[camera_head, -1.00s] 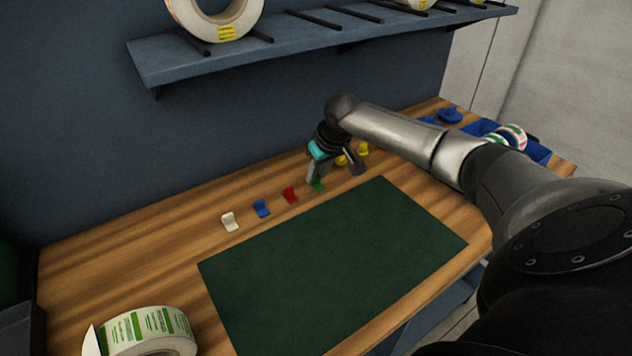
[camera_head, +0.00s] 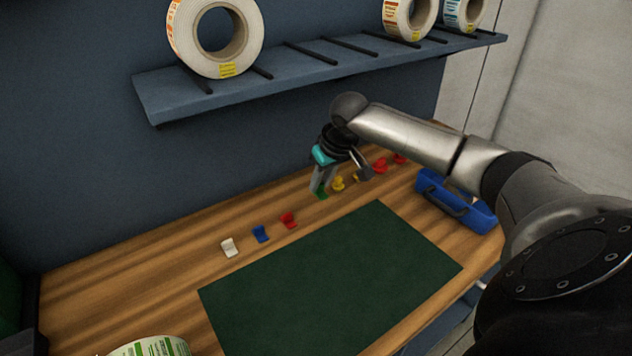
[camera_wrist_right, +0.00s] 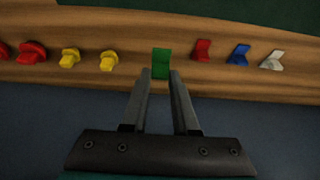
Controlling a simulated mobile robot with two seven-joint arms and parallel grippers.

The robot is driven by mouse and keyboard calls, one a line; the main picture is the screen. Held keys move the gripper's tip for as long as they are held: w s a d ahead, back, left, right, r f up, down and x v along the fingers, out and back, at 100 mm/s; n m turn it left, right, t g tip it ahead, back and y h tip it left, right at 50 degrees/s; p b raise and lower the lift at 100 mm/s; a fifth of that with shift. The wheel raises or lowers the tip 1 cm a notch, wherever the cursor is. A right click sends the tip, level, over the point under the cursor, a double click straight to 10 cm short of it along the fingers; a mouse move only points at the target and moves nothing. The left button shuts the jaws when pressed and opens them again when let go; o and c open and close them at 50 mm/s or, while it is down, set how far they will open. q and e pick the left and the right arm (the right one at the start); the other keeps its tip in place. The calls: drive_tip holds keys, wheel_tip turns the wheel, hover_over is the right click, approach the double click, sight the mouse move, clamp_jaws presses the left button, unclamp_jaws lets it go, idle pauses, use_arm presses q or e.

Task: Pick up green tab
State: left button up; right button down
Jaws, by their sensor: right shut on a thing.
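The green tab (camera_head: 321,193) is at the lower end of my right gripper, in the row of coloured tabs behind the dark green mat. My right gripper (camera_head: 339,180) is shut on it. In the right wrist view the green tab (camera_wrist_right: 161,63) sits between the two fingertips (camera_wrist_right: 161,74). The fingers point down toward the wooden table. Whether the tab still touches the table is hard to tell. My left gripper is not in view.
White (camera_head: 229,247), blue (camera_head: 260,233) and red (camera_head: 288,220) tabs stand left of the green one. Yellow (camera_head: 338,184) and red (camera_head: 380,165) pieces stand to its right. The dark green mat (camera_head: 330,275) is bare. A blue bin (camera_head: 455,205) stands at right; a shelf (camera_head: 300,68) holds label rolls above.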

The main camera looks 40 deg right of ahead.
drive_tip(key=s+a+p, duration=0.2)
drive_tip(key=s, duration=1.5)
drive_tip(key=shift+s+p, duration=0.3)
drive_tip(key=shift+p, duration=0.1)
idle(0.6)
